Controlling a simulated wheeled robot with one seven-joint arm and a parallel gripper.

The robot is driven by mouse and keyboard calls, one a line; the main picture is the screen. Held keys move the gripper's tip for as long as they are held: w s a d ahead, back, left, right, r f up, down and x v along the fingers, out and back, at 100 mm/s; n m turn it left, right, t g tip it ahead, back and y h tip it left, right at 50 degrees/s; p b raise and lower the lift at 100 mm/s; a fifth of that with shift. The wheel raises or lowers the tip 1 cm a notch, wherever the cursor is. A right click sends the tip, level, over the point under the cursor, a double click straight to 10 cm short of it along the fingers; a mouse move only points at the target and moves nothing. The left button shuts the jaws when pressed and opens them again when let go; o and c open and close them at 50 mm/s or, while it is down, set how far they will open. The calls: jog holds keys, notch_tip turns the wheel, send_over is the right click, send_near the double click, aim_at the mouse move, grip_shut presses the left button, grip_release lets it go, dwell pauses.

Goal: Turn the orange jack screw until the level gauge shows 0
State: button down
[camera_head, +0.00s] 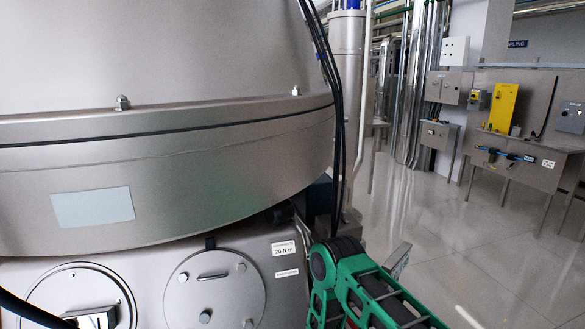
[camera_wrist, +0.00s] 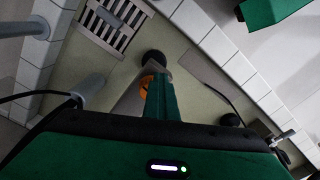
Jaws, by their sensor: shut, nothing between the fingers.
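In the wrist view, my gripper (camera_wrist: 161,88) is a narrow green shape in the middle of the picture. It is shut and empty. A small orange part (camera_wrist: 146,83), which looks like the jack screw, shows just left of the fingers, low near the floor. The fingers and a grey post cover much of it. I cannot tell whether the fingers touch it. The level gauge cannot be made out in either view. In the head view, my green arm is at the bottom right and the gripper is out of sight.
A large steel separator bowl (camera_head: 200,160) fills the left of the head view, above a housing with round covers (camera_head: 214,290). A floor grate (camera_wrist: 112,25) and white tiled edges (camera_wrist: 205,35) surround the low area. Open floor (camera_head: 450,230) lies to the right, before wall panels (camera_head: 520,155).

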jog(key=shift+w+d+f, duration=0.2)
jog(key=shift+w+d, duration=0.1)
jog(key=shift+d, duration=0.2)
jog(key=shift+w+d+f, duration=0.2)
jog(key=shift+w+d, duration=0.05)
jog(key=shift+d, duration=0.2)
jog(key=shift+w+d, duration=0.3)
jog(key=shift+w, duration=0.1)
jog(key=shift+w+d, duration=0.1)
jog(key=shift+w, duration=0.05)
jog(key=r, duration=0.4)
jog(key=s+r, duration=0.1)
jog(key=shift+r, duration=0.4)
jog(key=shift+a, duration=0.25)
